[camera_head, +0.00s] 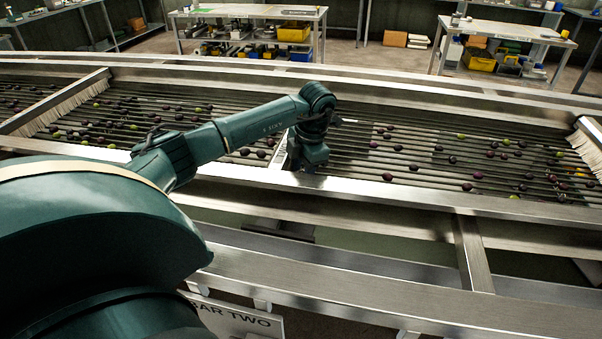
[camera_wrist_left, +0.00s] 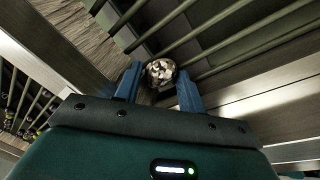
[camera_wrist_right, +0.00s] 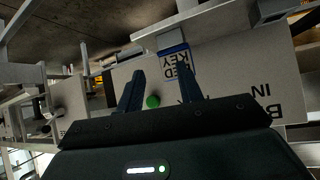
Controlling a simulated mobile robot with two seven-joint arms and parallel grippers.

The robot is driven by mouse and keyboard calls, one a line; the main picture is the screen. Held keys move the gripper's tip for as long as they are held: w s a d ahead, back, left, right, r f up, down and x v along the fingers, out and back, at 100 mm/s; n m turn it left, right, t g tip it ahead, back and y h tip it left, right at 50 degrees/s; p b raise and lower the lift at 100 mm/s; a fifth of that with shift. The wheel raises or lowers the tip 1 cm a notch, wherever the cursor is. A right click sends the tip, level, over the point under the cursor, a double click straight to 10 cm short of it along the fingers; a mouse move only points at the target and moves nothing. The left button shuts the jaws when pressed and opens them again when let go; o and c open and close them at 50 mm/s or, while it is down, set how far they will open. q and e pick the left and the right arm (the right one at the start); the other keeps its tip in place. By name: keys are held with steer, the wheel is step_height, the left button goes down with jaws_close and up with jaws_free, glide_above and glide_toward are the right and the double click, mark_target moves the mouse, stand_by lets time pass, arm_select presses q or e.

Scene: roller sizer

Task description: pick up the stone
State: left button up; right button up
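The stone (camera_wrist_left: 160,72), a rough lump of grey, white and brown, shows in the left wrist view by the sizer's metal rail. My left gripper (camera_wrist_left: 158,80) has a blue finger on each side of it. The fingers stand apart, with the stone at their tips; firm contact cannot be made out. In the head view my left arm reaches over the roller bed (camera_head: 345,160), and its wrist hides the stone and fingertips. My right gripper (camera_wrist_right: 160,72) is open and empty in the right wrist view and out of the head view.
Dark and green fruits (camera_head: 388,176) lie scattered on the rollers. A brush strip (camera_head: 62,102) crosses the bed at left. Metal rails (camera_head: 400,199) border the bed. The right gripper faces a grey lettered panel (camera_wrist_right: 225,60) with a green button (camera_wrist_right: 152,101).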

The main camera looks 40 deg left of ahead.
arm_select(q)
steer(key=shift+c, duration=0.4)
steer(key=c, duration=0.5)
steer(key=shift+c, duration=0.3)
